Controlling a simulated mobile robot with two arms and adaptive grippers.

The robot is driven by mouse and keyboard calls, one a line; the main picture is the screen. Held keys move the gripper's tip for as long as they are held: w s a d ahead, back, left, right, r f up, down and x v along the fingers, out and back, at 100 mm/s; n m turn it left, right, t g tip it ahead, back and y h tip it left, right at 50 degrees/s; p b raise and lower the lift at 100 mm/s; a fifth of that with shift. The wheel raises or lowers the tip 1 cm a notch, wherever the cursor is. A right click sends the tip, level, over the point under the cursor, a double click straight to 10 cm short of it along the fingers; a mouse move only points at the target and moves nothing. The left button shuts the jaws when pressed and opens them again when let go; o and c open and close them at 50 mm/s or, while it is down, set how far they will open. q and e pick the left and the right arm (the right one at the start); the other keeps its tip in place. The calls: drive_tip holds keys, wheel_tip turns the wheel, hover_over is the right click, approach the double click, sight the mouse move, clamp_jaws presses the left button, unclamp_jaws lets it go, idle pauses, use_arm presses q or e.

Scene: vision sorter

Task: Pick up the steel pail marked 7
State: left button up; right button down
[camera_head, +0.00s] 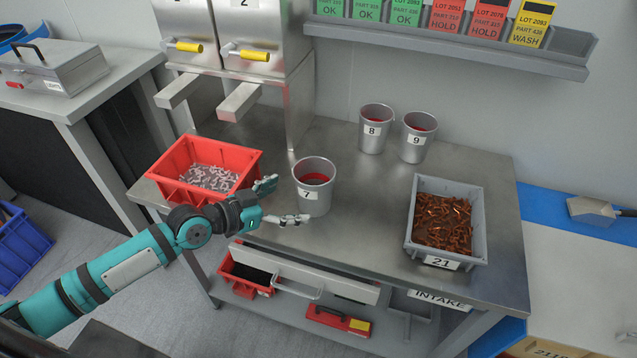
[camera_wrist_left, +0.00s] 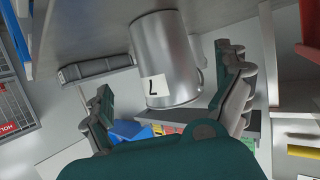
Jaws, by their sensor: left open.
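The steel pail marked 7 (camera_head: 314,188) stands upright on the steel table, with a red inside. My left gripper (camera_head: 281,203) is open beside it at the pail's left and front, one finger toward the red bin and one in front of the pail. In the left wrist view the pail (camera_wrist_left: 162,55) appears upside down, with its label turned over, between and beyond the open fingers of my left gripper (camera_wrist_left: 170,100). I cannot tell whether a finger touches the pail. My right gripper is not in view.
A red bin (camera_head: 170,190) of pale metal parts is close left of the pail. Pails 8 (camera_head: 372,138) and 9 (camera_head: 413,146) stand at the back. A grey bin (camera_head: 481,228) of copper-coloured parts is at the right. Dispensers (camera_head: 292,60) rise behind; the table between is clear.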

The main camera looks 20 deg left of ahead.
sight(301, 197)
use_arm(q)
drive_tip(key=x, duration=0.3)
drive_tip(key=shift+d, duration=0.15)
drive_tip(key=shift+w+d+f, duration=0.1)
drive_tip(key=shift+w+d, duration=0.05)
drive_tip(key=shift+w, duration=0.1)
drive_tip(key=x, duration=0.2)
drive_tip(key=p+x, duration=0.1)
drive_tip(key=x, duration=0.2)
drive_tip(key=shift+w+a+f, duration=0.1)
drive_tip(key=shift+a, duration=0.2)
drive_tip(key=shift+w, duration=0.1)
drive_tip(key=c, duration=1.4)
drive_tip(key=shift+c, duration=0.6)
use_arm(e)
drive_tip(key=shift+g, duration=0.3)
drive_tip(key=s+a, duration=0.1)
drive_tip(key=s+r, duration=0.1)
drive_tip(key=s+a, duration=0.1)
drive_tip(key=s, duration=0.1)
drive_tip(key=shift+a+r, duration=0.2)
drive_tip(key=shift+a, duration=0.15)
